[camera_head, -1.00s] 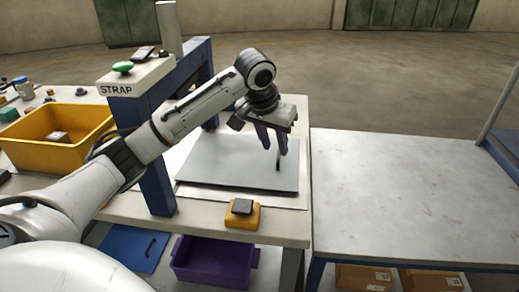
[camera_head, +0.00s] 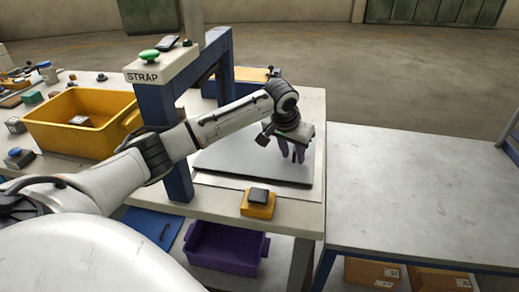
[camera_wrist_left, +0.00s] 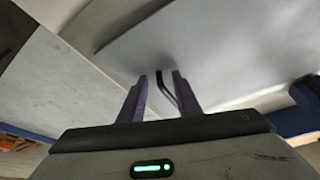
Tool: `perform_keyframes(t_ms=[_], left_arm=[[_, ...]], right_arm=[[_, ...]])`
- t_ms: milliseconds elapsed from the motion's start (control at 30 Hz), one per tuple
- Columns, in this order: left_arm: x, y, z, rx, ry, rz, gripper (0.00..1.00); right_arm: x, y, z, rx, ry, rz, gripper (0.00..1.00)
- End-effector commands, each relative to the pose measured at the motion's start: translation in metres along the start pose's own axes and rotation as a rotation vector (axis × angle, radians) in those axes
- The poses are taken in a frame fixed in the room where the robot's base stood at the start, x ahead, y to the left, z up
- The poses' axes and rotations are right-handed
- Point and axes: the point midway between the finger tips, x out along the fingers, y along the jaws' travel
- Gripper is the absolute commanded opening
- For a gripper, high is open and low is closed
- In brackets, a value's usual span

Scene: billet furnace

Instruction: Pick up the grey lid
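The grey lid (camera_head: 235,162) is a flat grey sheet lying on the pale table under the blue strap frame. It also shows in the left wrist view (camera_wrist_left: 225,50), with its thin black handle (camera_wrist_left: 167,88) standing up. My left gripper (camera_head: 291,155) is low over the right part of the lid, fingers pointing down. In the left wrist view its two purple fingers (camera_wrist_left: 160,92) are apart, with the handle between them and a gap visible on both sides. In the head view the fingers largely hide the handle. My right gripper is not in view.
The blue frame marked STRAP (camera_head: 178,150) stands left of the lid, beneath my left arm. A yellow bin (camera_head: 75,140) stands further left. A yellow block with a dark top (camera_head: 258,205) sits at the front edge. The grey table (camera_head: 420,190) at right is clear.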

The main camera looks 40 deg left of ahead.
Motion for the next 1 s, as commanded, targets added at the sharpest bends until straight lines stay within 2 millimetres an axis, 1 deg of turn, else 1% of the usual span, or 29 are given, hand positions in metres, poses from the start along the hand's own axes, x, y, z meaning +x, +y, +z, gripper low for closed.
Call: perform_keyframes(t_ms=[67,100,233,1000], left_arm=[[-0.0001,0.0001,0.0,0.0,0.0,0.0,0.29],[-0.0002,0.0002,0.0,0.0,0.0,0.0,0.22],[-0.0004,0.0002,-0.0001,0.0,0.0,0.0,0.0],[-0.001,-0.0003,-0.0007,0.002,0.002,-0.001,0.0]], right_arm=[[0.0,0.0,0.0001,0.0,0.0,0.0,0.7],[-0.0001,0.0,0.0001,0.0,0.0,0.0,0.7],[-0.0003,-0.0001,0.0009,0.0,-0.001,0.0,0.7],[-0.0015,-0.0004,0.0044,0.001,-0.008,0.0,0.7]])
